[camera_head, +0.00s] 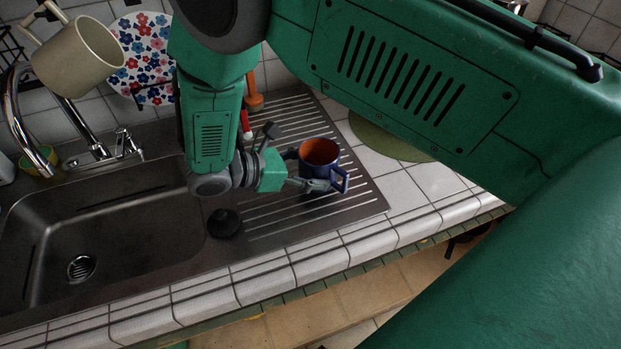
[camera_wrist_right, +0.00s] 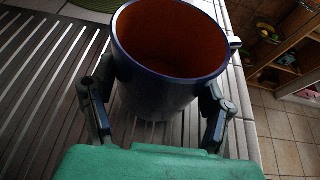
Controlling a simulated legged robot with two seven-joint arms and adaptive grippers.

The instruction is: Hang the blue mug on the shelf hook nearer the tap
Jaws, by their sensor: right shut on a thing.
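The blue mug (camera_head: 320,154) has an orange inside and is upright over the ribbed drainboard. In the right wrist view the mug (camera_wrist_right: 160,92) sits between the two fingers, its handle just showing at the right of the rim. My right gripper (camera_head: 318,184) is shut on the mug's outside; it also shows in the wrist view (camera_wrist_right: 158,106). I cannot tell whether the mug's bottom touches the drainboard. The chrome tap (camera_head: 85,132) stands behind the sink at the left. The shelf hooks do not show clearly. My left gripper is out of view.
A cream mug (camera_head: 78,56) hangs tilted at the upper left above the tap. A flowered plate (camera_head: 143,55) stands against the tiles. The steel sink (camera_head: 150,215) lies left of the drainboard (camera_head: 350,207). A black plug (camera_head: 223,223) lies beside the basin. A green round mat (camera_head: 385,138) is behind.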

